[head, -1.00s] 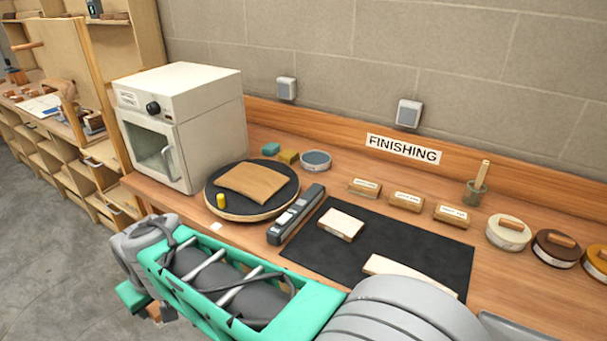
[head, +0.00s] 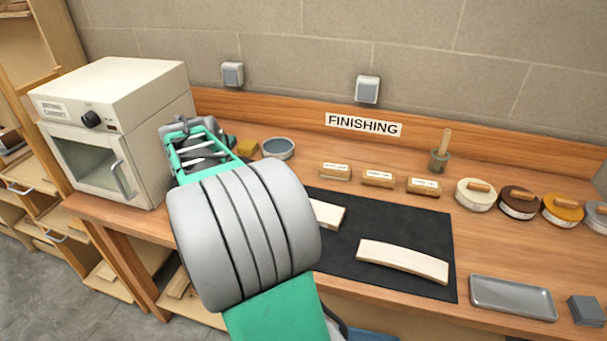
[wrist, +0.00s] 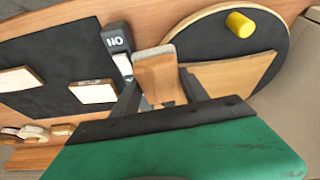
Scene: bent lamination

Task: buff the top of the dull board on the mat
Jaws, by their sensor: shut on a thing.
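My gripper (wrist: 158,92) is shut on a brown wooden piece (wrist: 158,72) with a paler end, seen in the wrist view. The fingertips and the held piece are hidden by my arm in the head view. The black mat (head: 343,243) carries a long pale curved board (head: 403,261) and a smaller pale block-like board (head: 328,214), partly covered by my arm. Both lie apart from the gripper and also show in the wrist view, the smaller one (wrist: 93,93) closer. I cannot tell which board is dull.
A round black turntable (wrist: 205,40) bears a wooden board (wrist: 235,80) and a yellow cylinder (wrist: 239,24). A white cabinet (head: 120,110) stands left. Labelled blocks (head: 378,179) and tins (head: 475,195) line the back. A grey tray (head: 512,297) lies right of the mat.

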